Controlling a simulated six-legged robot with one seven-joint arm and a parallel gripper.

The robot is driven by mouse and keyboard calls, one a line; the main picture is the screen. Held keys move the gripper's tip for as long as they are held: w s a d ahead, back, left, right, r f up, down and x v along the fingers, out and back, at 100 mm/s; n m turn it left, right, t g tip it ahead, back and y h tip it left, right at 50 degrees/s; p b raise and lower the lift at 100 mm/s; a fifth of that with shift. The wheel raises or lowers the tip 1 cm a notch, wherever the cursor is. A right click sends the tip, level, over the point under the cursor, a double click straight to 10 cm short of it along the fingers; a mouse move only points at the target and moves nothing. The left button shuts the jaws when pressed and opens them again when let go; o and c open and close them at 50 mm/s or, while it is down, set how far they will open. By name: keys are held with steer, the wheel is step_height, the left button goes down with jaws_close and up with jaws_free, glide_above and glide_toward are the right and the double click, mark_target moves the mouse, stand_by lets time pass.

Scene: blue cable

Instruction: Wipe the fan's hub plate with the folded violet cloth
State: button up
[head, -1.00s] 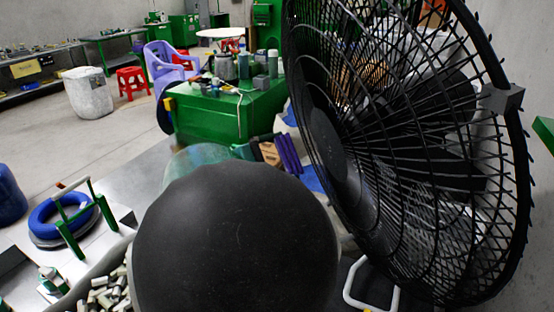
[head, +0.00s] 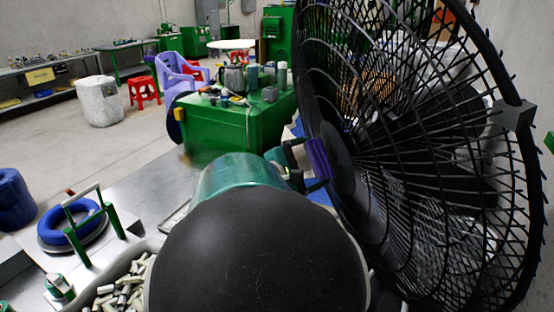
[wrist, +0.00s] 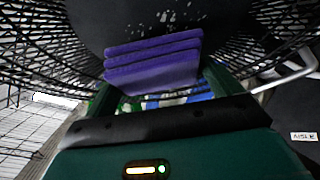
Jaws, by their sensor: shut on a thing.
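The folded violet cloth (head: 318,158) is held up in front of the black fan (head: 420,150). In the wrist view the cloth (wrist: 152,62) shows as several stacked folds between my gripper's fingers (wrist: 155,84). My gripper (head: 306,163) is shut on it, partly hidden behind my arm in the head view. The fan's hub plate (head: 345,165) is a dark round disc. In the wrist view the hub plate (wrist: 180,18) carries pale specks just beyond the cloth's far edge. The cloth is touching or very close to the plate; I cannot tell which.
The fan's wire cage (wrist: 40,45) surrounds the hub. A green cabinet (head: 225,128) with items on top stands behind. A blue ring on a green-handled stand (head: 70,225) and a tray of pale pieces (head: 118,290) are at the lower left.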

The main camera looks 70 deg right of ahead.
mark_target(322, 169)
steer(key=shift+s+d+r, duration=0.25)
steer(key=shift+s+d, duration=0.3)
steer(key=shift+s, duration=0.2)
stand_by(0.7)
steer(key=shift+a, duration=0.1)
steer(key=shift+s+a, duration=0.5)
steer(key=shift+a, duration=0.25)
steer(key=shift+s+a, duration=0.5)
steer(key=shift+a, duration=0.25)
steer(key=shift+s+a, duration=1.2)
steer(key=shift+a, duration=0.15)
steer(key=shift+w, duration=0.1)
steer(key=shift+w+d, duration=0.7)
steer(key=shift+d, duration=0.3)
steer(key=shift+w+d, duration=0.65)
steer(key=shift+d, duration=0.35)
steer(key=shift+w+d, duration=0.7)
steer(key=shift+d, duration=0.3)
